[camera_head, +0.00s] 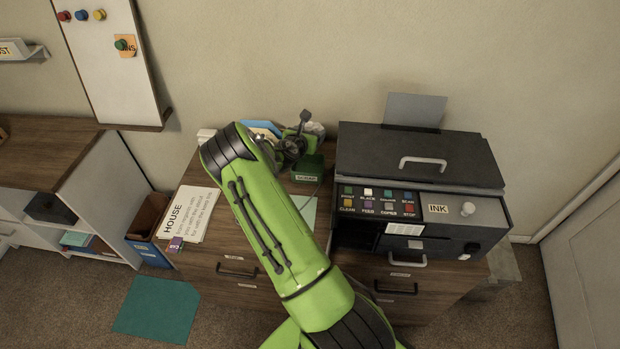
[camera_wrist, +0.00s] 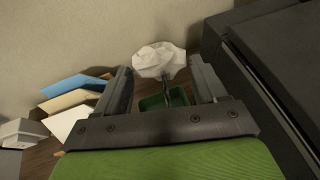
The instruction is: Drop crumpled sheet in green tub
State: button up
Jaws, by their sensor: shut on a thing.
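The crumpled sheet (camera_wrist: 160,58) is a white ball of paper between the fingertips of my gripper (camera_wrist: 160,72) in the wrist view. My gripper is shut on it. In the head view a pale bit of the crumpled sheet (camera_head: 317,130) shows beside my gripper (camera_head: 304,132), mostly hidden by it. The green tub (camera_head: 308,172) stands on the wooden desk top with a label on its front, just below my gripper. In the wrist view the green tub (camera_wrist: 178,97) shows below the sheet, between the fingers and partly hidden by the gripper body.
A black printer (camera_head: 415,160) with coloured buttons stands close to the right of the tub. Blue and tan folders (camera_wrist: 75,88) stand to the left. A "HOUSE" paper (camera_head: 187,214) lies at the desk's left front. The wall is close behind.

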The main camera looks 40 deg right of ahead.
notch_tip(320, 180, down, 9)
jog(key=b, duration=0.6)
jog(key=shift+r, duration=0.15)
jog(key=o, duration=0.9)
jog(key=shift+c, duration=0.2)
jog(key=shift+a, duration=0.1)
jog(key=p+v, duration=0.2)
jog(key=v, duration=1.3)
jog(key=shift+s+a, duration=0.15)
jog(key=shift+a, duration=0.1)
jog(key=shift+r, duration=0.1)
